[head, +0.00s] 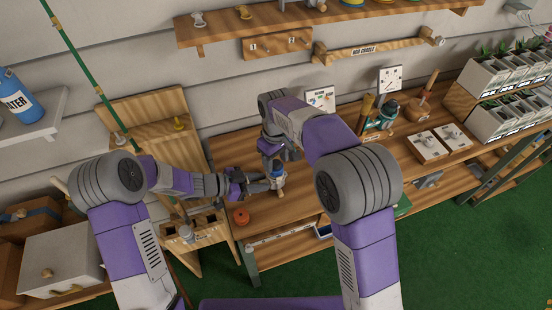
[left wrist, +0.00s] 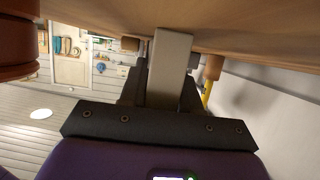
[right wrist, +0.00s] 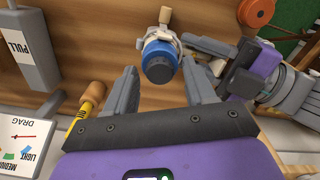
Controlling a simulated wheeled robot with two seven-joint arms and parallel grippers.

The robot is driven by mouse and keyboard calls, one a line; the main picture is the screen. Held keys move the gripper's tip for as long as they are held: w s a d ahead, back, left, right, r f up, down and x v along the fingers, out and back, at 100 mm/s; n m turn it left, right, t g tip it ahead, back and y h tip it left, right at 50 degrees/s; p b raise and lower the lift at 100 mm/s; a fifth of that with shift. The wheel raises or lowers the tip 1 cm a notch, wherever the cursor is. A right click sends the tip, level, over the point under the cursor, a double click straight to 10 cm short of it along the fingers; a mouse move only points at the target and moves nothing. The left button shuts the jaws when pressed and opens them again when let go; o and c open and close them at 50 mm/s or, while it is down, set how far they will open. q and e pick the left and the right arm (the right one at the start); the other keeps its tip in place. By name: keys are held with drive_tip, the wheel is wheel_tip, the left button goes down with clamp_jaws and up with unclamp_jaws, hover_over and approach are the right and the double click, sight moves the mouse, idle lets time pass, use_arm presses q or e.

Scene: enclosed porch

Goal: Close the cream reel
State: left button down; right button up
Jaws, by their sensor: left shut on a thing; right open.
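The cream reel (head: 277,172) stands at the left part of the wooden bench. In the right wrist view, it has a blue and dark round body (right wrist: 160,62) in a pale frame, with a wooden knob (right wrist: 165,15) beyond. My left gripper (head: 262,184) reaches in from the left and is shut on the reel's pale stem (left wrist: 168,72); its fingers partly hide the hold. My right gripper (right wrist: 160,88) is open above the reel, its fingers on either side of the blue body and apart from it. In the head view my right arm hides its fingertips.
An orange spool (head: 241,216) lies on the bench near the left gripper. A grey PULL block (right wrist: 28,45) and a drag card (right wrist: 25,145) are beside the right gripper. A fishing rod (head: 85,70) leans at the left. A green reel (head: 384,115) stands farther right.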

wheel_tip(320, 180, up, 12)
idle(0.6)
use_arm(q)
drive_tip(key=shift+c, duration=0.4)
unclamp_jaws()
idle(0.3)
use_arm(e)
drive_tip(key=shift+r, duration=0.1)
use_arm(q)
drive_tip(key=shift+s+a+r+p, duration=0.25)
drive_tip(key=shift+a+r+p, duration=0.45)
drive_tip(key=shift+p, duration=0.2)
drive_tip(key=shift+s+a+r+p, duration=0.2)
drive_tip(key=shift+a+r+p, duration=0.5)
drive_tip(key=shift+p, duration=0.2)
drive_tip(key=shift+s+a+r+p, duration=0.25)
drive_tip(key=shift+a+r+p, duration=0.35)
drive_tip(key=shift+a+p, duration=0.25)
use_arm(e)
wheel_tip(320, 180, up, 5)
drive_tip(key=shift+r, duration=0.1)
